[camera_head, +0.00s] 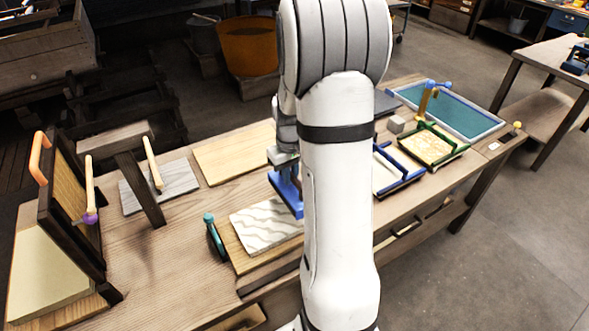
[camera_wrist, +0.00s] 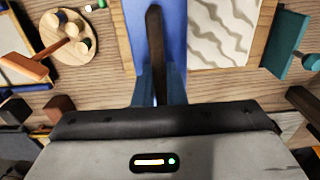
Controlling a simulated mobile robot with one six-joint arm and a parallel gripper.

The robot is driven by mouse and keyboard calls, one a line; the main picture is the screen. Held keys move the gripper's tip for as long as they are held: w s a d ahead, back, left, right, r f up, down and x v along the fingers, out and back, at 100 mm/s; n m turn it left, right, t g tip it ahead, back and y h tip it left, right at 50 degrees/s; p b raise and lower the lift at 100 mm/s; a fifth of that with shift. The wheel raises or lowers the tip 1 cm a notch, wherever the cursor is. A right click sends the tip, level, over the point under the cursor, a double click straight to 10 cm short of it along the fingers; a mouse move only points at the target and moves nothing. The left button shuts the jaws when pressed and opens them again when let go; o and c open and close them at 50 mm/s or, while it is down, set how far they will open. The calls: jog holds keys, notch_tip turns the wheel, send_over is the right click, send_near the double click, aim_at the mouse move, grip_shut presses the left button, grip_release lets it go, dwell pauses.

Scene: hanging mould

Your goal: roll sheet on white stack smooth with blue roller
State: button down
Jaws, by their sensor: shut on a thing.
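My gripper (camera_head: 286,158) is shut on a blue tool (camera_head: 287,193), which seems to be the blue roller. In the wrist view the blue tool (camera_wrist: 146,35) has a dark bar handle between my fingers. A white sheet with wavy grey ripples (camera_head: 262,226) lies on a wooden board (camera_head: 245,262) near the table's front. The rippled sheet also shows in the wrist view (camera_wrist: 222,30). The tool is beside the sheet's edge, at its far right corner in the head view. I cannot tell whether it touches anything below. My arm hides the sheet's right part.
A teal-handled tool (camera_head: 212,235) stands by the board's left side. A grey slab (camera_head: 160,186) and a pale board (camera_head: 232,152) lie behind. A dark upright frame (camera_head: 72,205) stands at the left. Blue and green framed trays (camera_head: 432,146) lie at the right.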

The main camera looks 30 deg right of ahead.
jog(key=a, duration=1.5)
jog(key=shift+a+f+b, duration=0.15)
jog(key=shift+f+b, duration=1.55)
jog(key=shift+f, duration=0.65)
jog(key=shift+f+b, duration=0.5)
jog(key=shift+f, duration=0.1)
